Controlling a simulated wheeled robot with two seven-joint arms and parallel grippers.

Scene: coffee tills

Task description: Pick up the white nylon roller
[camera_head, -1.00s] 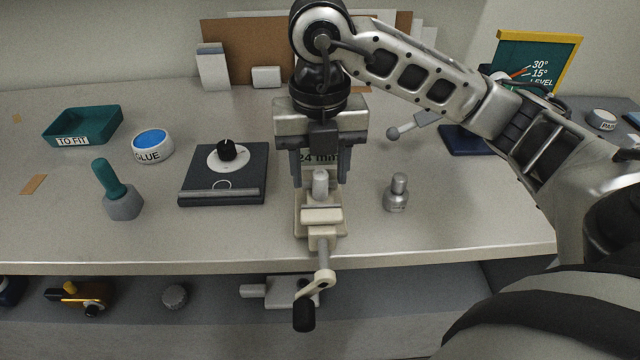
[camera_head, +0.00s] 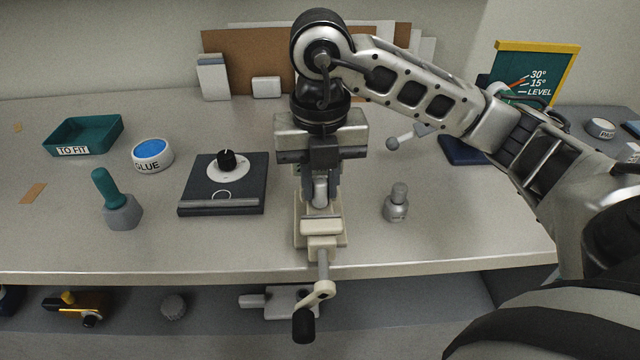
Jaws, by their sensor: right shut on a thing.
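A pale upright cylinder, which looks like the white nylon roller (camera_head: 320,192), stands at the cream bench vise (camera_head: 322,227) near the front of the bench. My right gripper (camera_head: 320,188) points down over the vise, with its fingers closed on the sides of the roller. The fingers and palm hide the roller's upper part and much of the vise's back. I cannot tell whether the roller still touches the vise. My left gripper is out of view.
A dark box with a knob (camera_head: 225,180) stands left of the vise, and a small metal cylinder (camera_head: 397,205) stands to its right. The vise crank (camera_head: 318,295) overhangs the front edge.

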